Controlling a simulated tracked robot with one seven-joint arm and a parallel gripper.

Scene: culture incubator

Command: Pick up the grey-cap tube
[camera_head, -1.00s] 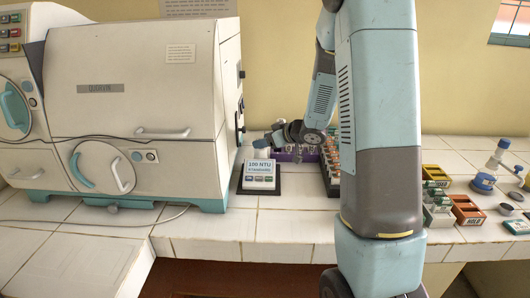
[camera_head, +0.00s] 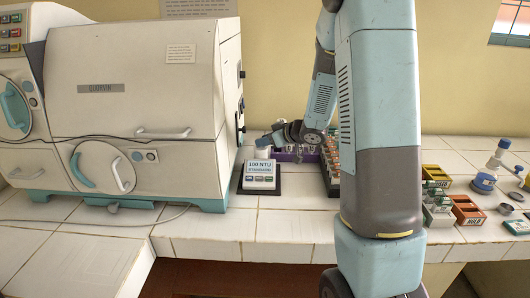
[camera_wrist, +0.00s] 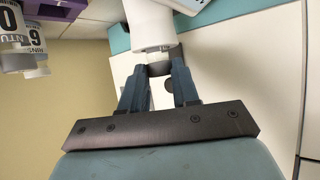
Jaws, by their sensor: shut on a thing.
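In the head view the white body (camera_head: 262,153) shows small under the fingers, behind the sign's top edge. I cannot tell whether its base touches the stand.
The white incubator (camera_head: 140,100) stands close on the left. A purple rack (camera_head: 290,157) and a dark rack with orange-topped items (camera_head: 331,180) are to the right. Labelled vials (camera_wrist: 12,45) show in the wrist view. Small boxes (camera_head: 466,210) stand farther right. Front tiles are clear.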

